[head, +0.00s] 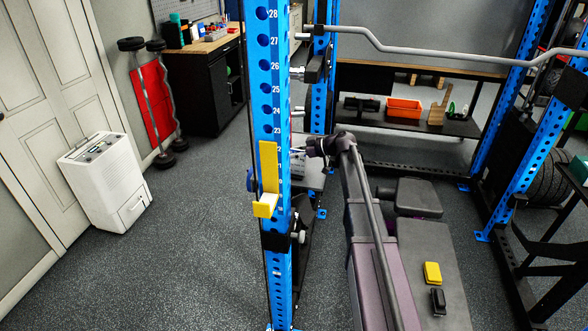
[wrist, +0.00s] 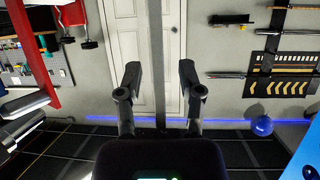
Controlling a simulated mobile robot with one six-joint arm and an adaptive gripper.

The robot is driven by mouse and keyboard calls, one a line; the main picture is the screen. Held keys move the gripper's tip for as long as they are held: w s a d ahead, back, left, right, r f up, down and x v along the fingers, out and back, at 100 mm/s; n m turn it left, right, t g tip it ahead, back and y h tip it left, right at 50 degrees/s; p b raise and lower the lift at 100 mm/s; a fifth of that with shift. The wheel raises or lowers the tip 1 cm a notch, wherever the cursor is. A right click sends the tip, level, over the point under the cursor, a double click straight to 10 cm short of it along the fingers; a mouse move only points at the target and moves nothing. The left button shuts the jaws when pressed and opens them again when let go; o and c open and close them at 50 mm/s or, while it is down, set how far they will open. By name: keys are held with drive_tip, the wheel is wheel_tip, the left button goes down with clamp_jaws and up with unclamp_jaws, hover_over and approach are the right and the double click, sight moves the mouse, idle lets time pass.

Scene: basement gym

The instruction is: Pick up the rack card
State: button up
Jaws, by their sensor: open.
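No item is clearly readable as the rack card, and I cannot tell where it is. A blue numbered rack upright (head: 274,110) stands in the middle of the head view, with a yellow hook-shaped holder (head: 268,168) on its front. My gripper (head: 312,148) is just right of and apparently behind this upright, partly hard to make out. In the wrist view my gripper (wrist: 159,85) has its two dark fingers spread apart, with nothing between them but the pale door (wrist: 145,55) in the distance.
A dark bench (head: 435,255) at lower right carries a yellow block (head: 432,273) and a black item (head: 438,301). A long bar (head: 440,52) crosses the rack. A white dehumidifier (head: 108,182) stands left. Floor (head: 185,265) left of the upright is clear.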

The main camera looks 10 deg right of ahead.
idle(0.4)
clamp_jaws()
drive_tip(key=shift+r, duration=0.15)
wheel_tip(320, 180, up, 4)
drive_tip(key=p, duration=0.4)
drive_tip(key=shift+s, duration=0.15)
drive_tip(key=s+d+p, duration=0.1)
drive_tip(key=s, duration=1.4)
drive_tip(key=shift+s+d+r, duration=0.35)
drive_tip(key=shift+r, duration=0.05)
